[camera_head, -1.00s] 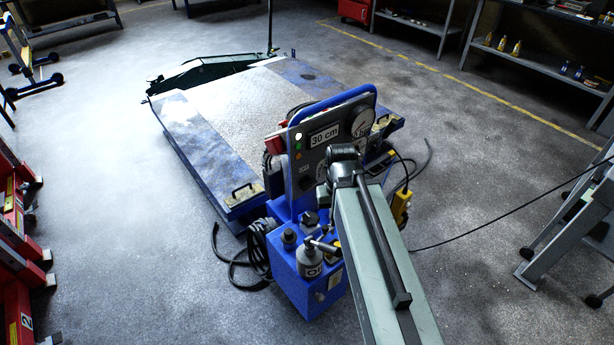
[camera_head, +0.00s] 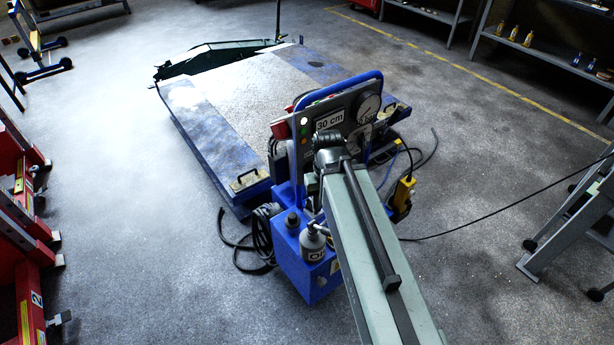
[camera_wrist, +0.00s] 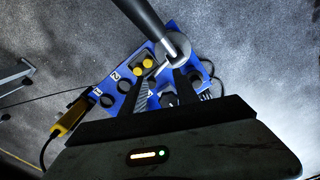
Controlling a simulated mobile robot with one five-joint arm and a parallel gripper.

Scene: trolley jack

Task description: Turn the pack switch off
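The blue power pack (camera_head: 300,268) stands in the middle of the head view. I cannot make out the pack switch; my arm covers part of the panel. My gripper (camera_wrist: 163,74) shows in the wrist view with its two dark fingers apart, over the blue pack top. A dark rod with a silver end (camera_wrist: 172,46) crosses near the fingertips; contact cannot be told.
The pack stands by a blue-edged platform (camera_head: 222,152). Black hoses (camera_head: 240,250) and a yellow pendant (camera_head: 403,192) on a cable lie around it. Red equipment (camera_head: 30,300) stands at left, a grey stand (camera_head: 560,235) at right. Open floor lies at left and right.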

